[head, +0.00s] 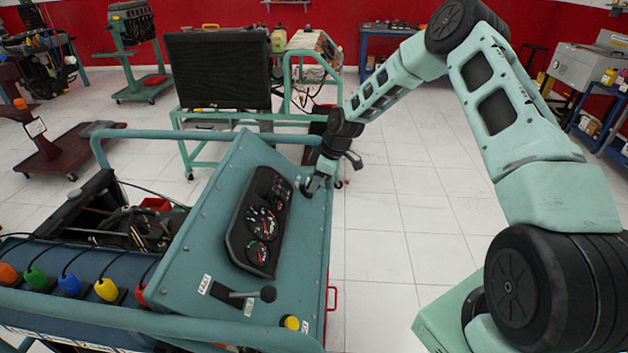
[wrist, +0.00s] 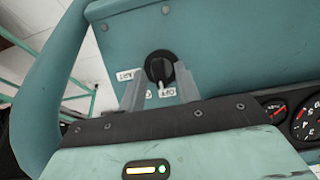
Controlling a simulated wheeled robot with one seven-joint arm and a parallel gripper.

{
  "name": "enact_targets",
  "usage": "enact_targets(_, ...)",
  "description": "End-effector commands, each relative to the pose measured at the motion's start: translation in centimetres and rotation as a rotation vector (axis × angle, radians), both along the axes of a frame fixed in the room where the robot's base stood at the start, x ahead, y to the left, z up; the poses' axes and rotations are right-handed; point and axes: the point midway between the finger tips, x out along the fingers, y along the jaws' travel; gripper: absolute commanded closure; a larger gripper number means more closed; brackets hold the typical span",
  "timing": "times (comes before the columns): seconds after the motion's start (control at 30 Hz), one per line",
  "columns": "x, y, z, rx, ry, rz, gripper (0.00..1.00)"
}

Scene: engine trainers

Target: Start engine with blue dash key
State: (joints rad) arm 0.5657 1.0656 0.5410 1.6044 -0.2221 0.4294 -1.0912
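The blue dash panel (head: 215,215) is slanted, with a gauge cluster (head: 262,220) and a lever (head: 262,294) on it. My gripper (head: 314,184) is at the panel's upper right edge in the head view and hides the key there. In the wrist view the black key switch (wrist: 161,66) sits on the dash, with small white labels below it, one reading OFF. My gripper (wrist: 160,84) has its two fingers apart, one on each side below the key. I see a gap between the fingers and the key, so it looks open and not gripping.
A yellow button (head: 291,322) is at the panel's lower right. Several coloured plugs (head: 70,283) line the trainer's left front. A green frame with a black radiator (head: 218,70) stands behind. The tiled floor (head: 385,240) right of the panel is clear.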

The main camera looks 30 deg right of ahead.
Motion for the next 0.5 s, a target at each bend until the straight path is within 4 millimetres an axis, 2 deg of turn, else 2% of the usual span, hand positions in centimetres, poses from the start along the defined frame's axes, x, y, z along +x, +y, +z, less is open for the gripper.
enact_targets(0.37,0.1,0.24,-0.57,0.0,0.0,0.001,0.67)
enact_targets(0.47,0.1,0.24,-0.56,0.0,0.0,0.001,0.95)
enact_targets(0.5,0.1,0.23,-0.56,0.001,0.001,0.0,0.98)
